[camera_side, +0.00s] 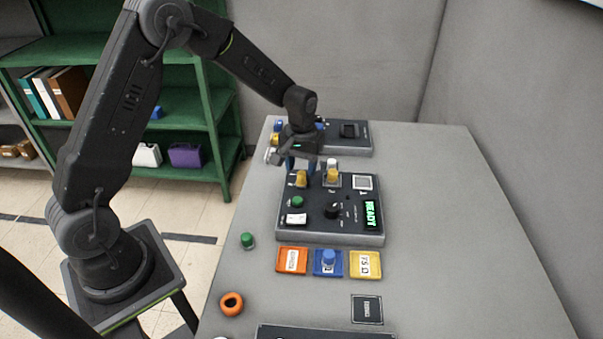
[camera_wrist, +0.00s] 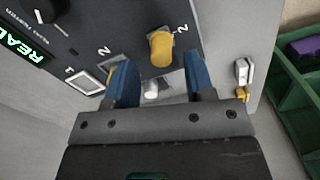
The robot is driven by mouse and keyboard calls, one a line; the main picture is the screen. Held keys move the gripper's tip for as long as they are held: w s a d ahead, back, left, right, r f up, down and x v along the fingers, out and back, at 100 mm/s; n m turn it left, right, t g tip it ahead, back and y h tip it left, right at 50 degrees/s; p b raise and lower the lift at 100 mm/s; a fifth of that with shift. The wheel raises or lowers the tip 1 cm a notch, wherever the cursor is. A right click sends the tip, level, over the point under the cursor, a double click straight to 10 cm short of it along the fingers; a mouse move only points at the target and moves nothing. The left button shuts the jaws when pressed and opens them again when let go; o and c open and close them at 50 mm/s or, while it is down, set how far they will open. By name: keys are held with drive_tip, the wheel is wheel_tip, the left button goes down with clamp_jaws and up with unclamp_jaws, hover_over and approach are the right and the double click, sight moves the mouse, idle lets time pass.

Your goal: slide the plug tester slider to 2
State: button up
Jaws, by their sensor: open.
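The plug tester is a dark panel (camera_side: 345,222) with a lit green READY display (camera_side: 371,214). In the wrist view, its panel (camera_wrist: 105,22) carries printed 1 and 2 labels. A yellow plug-like piece (camera_wrist: 161,48) stands beside a 2, and a white square socket (camera_wrist: 85,83) lies to its left. A small silvery knob (camera_wrist: 150,88) shows between my fingers; I cannot tell whether it is the slider. My gripper (camera_side: 301,172) is open above the panel's far edge. Its blue fingers (camera_wrist: 160,72) stand apart with nothing clamped; one partly hides another yellow piece.
Orange (camera_side: 292,260), blue (camera_side: 328,262) and yellow (camera_side: 365,264) blocks lie in front of the tester. A green knob (camera_side: 247,240) and an orange ring (camera_side: 231,303) are near the left table edge. Another dark device (camera_side: 349,132) stands behind. The table's right side is clear.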

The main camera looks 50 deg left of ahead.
sight(301, 174)
wheel_tip(301, 174, up, 10)
drive_tip(key=shift+r, duration=0.2)
idle(0.6)
drive_tip(key=s+d+r+m+t, duration=0.3)
drive_tip(key=s+d+r, duration=0.1)
drive_tip(key=s+r, duration=0.65)
drive_tip(key=s+d+m+t, duration=0.2)
drive_tip(key=s+m, duration=0.1)
drive_tip(key=s, duration=1.1)
drive_tip(key=shift+s+d+t, duration=0.2)
drive_tip(key=shift+d+t, duration=0.1)
drive_tip(key=shift+c, duration=0.4)
